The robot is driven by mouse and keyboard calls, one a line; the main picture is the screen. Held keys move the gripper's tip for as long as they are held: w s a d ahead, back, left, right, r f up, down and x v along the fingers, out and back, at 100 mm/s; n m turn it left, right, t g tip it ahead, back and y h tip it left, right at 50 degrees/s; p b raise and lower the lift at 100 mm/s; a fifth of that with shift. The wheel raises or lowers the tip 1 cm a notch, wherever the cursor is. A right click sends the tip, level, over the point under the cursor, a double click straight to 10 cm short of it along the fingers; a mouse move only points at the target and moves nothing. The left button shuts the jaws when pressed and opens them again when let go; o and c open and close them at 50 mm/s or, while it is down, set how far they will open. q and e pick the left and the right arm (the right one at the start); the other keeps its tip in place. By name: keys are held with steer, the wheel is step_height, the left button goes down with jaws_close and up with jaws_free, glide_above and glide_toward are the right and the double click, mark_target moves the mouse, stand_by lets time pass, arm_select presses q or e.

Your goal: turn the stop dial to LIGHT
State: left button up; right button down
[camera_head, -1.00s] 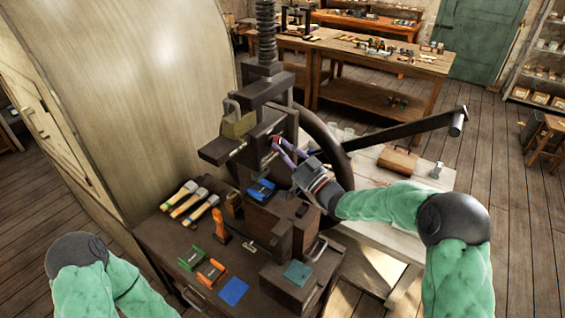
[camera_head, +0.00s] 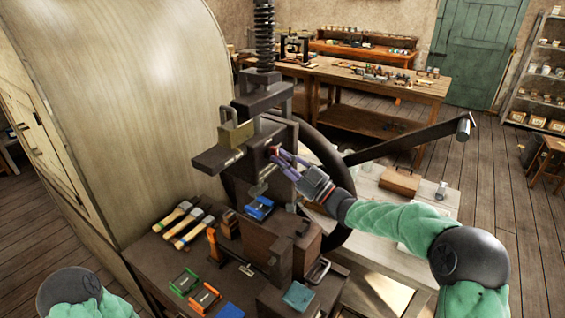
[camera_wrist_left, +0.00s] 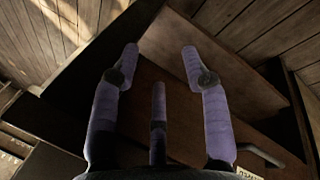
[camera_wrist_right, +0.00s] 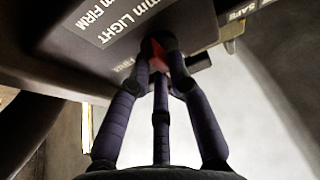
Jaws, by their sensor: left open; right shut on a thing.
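The stop dial shows as a small red part (camera_wrist_right: 155,52) on the dark press block in the right wrist view, mostly covered by my fingers. It also shows as a red spot (camera_head: 274,150) in the head view. My right gripper (camera_wrist_right: 159,46) is shut on the dial, its purple fingertips at the red part. A label plate (camera_wrist_right: 112,20) beside it reads LIGHT and FIRM, upside down. I cannot tell which mark the dial points to. My left gripper (camera_wrist_left: 160,58) is open and empty, over brown wooden surfaces.
A brass padlock-like block (camera_head: 236,134) sits on the press beside the dial. The large handwheel (camera_head: 318,150) and its long crank arm (camera_head: 410,140) stand close behind my right gripper. Several wooden-handled tools (camera_head: 180,222) and coloured pieces lie on the bench in front.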

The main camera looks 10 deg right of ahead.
steer(key=shift+f, duration=0.1)
steer(key=c, duration=1.1)
jaws_free()
steer(key=shift+c, duration=0.2)
steer(key=v, duration=1.2)
steer(key=shift+d, duration=0.1)
